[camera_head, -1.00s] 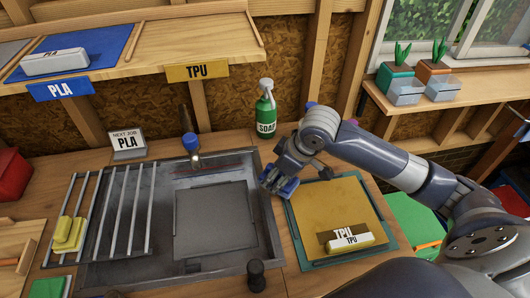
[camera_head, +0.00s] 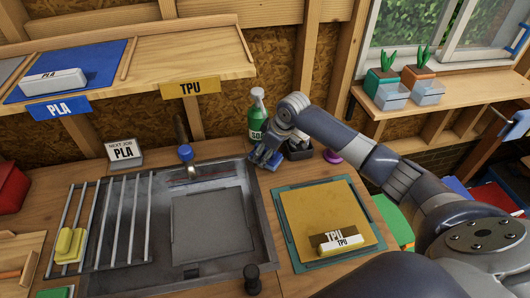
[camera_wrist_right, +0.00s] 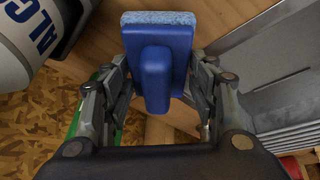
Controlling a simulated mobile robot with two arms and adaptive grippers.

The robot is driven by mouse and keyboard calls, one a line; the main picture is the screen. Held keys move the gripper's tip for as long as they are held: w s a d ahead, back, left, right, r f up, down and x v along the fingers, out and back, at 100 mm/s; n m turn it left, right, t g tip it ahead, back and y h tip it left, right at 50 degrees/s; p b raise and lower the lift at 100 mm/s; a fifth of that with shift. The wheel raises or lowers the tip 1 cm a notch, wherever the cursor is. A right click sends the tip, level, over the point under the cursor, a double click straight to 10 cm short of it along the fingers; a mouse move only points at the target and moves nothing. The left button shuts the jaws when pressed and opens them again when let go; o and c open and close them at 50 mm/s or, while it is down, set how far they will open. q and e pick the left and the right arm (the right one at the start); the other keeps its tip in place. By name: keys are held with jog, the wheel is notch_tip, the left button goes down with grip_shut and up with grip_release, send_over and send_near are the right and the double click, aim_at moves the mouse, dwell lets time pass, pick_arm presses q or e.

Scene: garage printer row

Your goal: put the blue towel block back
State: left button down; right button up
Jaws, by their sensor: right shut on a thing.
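The blue towel block (camera_wrist_right: 154,72) has a blue grip and a pale blue fuzzy pad. It fills the middle of the right wrist view, between the fingers of my right gripper (camera_wrist_right: 152,95), which is shut on it. In the head view the right gripper (camera_head: 265,157) holds the block above the counter, just right of the sink's back right corner and in front of the green soap bottle (camera_head: 256,112). I cannot tell whether the block touches the counter. My left gripper is not in view.
The sink (camera_head: 265,235) holds a grey plate (camera_head: 213,225). A rack (camera_head: 104,225) with yellow sponges is at left. A dark holder (camera_head: 299,150) and a purple item (camera_head: 332,156) stand right of the gripper. A yellow TPU sheet (camera_head: 318,205) lies in front. A white lettered bottle (camera_wrist_right: 35,38) is close by.

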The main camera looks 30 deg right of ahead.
jog(key=shift+f, duration=0.8)
jog(key=o, duration=1.4)
jog(key=shift+f, duration=0.1)
jog(key=b+v, duration=0.1)
jog(key=v, duration=1.1)
jog(key=shift+b, duration=0.3)
